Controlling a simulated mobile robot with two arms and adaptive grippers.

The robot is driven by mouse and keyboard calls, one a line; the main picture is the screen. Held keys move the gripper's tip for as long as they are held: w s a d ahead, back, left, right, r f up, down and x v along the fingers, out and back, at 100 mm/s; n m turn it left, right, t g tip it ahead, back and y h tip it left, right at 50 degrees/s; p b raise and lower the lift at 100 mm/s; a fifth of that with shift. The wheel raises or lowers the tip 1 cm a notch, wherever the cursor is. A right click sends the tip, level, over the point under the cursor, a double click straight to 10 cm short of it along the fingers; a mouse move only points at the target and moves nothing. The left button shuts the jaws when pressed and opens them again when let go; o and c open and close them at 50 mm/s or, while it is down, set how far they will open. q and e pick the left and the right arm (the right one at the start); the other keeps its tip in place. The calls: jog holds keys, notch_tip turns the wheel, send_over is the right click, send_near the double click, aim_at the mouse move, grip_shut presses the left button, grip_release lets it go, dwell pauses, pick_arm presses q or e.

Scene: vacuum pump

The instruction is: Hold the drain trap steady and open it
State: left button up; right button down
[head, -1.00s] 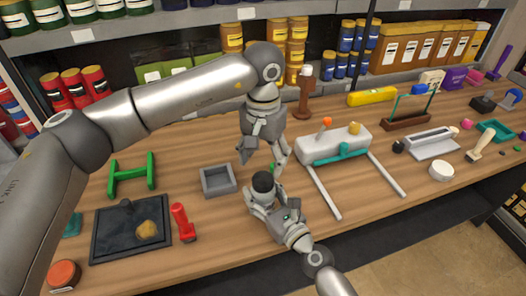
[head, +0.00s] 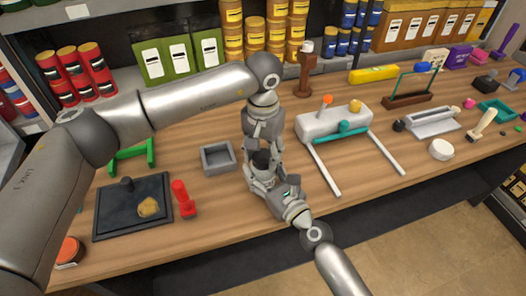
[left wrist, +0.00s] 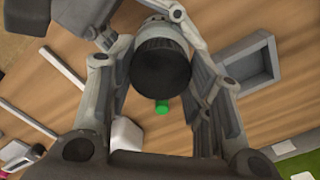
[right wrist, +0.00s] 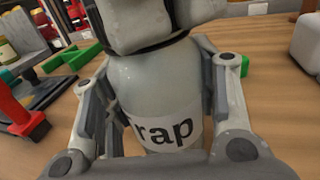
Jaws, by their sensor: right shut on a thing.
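The drain trap is a pale grey cylinder with a black cap. Its body (right wrist: 155,90) fills the right wrist view, with a label partly reading "rap". My right gripper (head: 262,178) is shut around this body, one finger on each side. The black cap (left wrist: 161,65) shows in the left wrist view, and its top also shows in the head view (head: 261,159). My left gripper (head: 262,152) points down over the cap. Its fingers are open on both sides of the cap, with visible gaps. The trap's lower end is hidden.
A small green piece (left wrist: 162,107) lies on the table close to the trap. A grey square tray (head: 218,159) is to the left. The white tank with a teal bar (head: 335,122) and two pale legs stands to the right. A red-handled tool (head: 183,198) is at left.

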pick_arm(q)
jog(key=c, duration=0.4)
jog(key=n, duration=0.4)
jog(key=shift+c, duration=0.2)
jog(key=n, duration=0.3)
jog(key=shift+n, duration=0.3)
jog(key=n, duration=0.6)
jog(key=shift+r, duration=0.1)
jog(key=n, duration=0.4)
jog(key=shift+n, duration=0.3)
jog(key=n, duration=0.7)
jog(key=shift+n, duration=0.3)
jog(key=n, duration=2.1)
jog(key=shift+w, duration=0.1)
jog(key=n, duration=0.7)
jog(key=shift+r, duration=0.1)
